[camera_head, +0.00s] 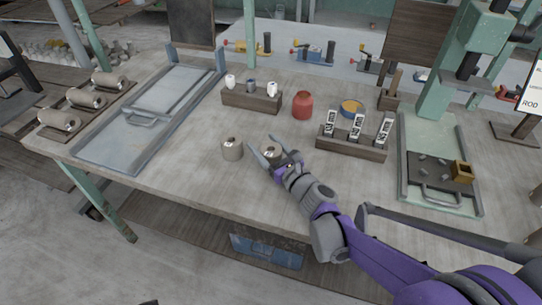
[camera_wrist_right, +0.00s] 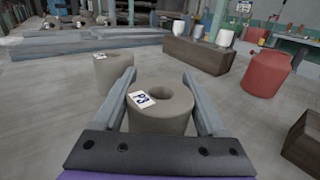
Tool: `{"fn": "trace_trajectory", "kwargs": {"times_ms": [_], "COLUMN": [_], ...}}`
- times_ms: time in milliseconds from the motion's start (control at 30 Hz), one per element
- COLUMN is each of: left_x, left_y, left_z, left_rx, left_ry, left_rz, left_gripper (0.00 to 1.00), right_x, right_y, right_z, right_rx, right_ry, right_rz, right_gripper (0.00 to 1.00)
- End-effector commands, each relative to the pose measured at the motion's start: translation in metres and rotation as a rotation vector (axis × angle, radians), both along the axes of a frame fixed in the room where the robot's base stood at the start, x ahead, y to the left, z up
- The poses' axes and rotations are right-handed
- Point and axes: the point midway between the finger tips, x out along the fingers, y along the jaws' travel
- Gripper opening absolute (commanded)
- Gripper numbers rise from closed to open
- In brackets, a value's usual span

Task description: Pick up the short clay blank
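Two grey-brown clay blanks with a hole in the top stand upright on the table. One blank (camera_head: 270,151), labelled P3 in the right wrist view (camera_wrist_right: 160,113), stands between the fingers of my right gripper (camera_head: 262,142). The fingers are open, one on each side of it, and partly hide it in the head view. The other blank (camera_head: 232,150) stands just left of the gripper, and it also shows in the right wrist view (camera_wrist_right: 113,74). I cannot tell for sure which is shorter. My left gripper is out of view.
A wooden block with small cups (camera_head: 251,99) and a red jar (camera_head: 302,105) stand behind. A block with labelled pieces (camera_head: 350,148) stands to the right. A grey metal tray (camera_head: 115,148) lies left, and a green-edged tray (camera_head: 440,198) lies right. The table front is clear.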

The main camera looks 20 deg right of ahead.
Motion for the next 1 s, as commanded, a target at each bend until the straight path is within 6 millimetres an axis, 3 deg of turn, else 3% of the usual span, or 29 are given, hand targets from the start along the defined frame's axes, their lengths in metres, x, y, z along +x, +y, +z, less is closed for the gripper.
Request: {"fn": "trace_trajectory", "kwargs": {"times_ms": [33, 367, 667, 1000], "left_x": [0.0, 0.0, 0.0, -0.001], "left_y": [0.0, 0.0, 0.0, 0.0], "left_z": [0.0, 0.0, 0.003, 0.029], "left_rx": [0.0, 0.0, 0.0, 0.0], "left_ry": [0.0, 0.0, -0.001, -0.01], "left_rz": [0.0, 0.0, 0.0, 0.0], "left_gripper": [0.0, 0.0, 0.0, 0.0], "right_x": [0.0, 0.0, 0.0, 0.0], "right_y": [0.0, 0.0, 0.0, 0.0], "right_z": [0.0, 0.0, 0.007, 0.073], "right_rx": [0.0, 0.0, 0.0, 0.0], "right_ry": [0.0, 0.0, 0.0, -0.001], "right_rz": [0.0, 0.0, 0.0, 0.0], "right_gripper": [0.6, 0.01, 0.01, 0.01]}}
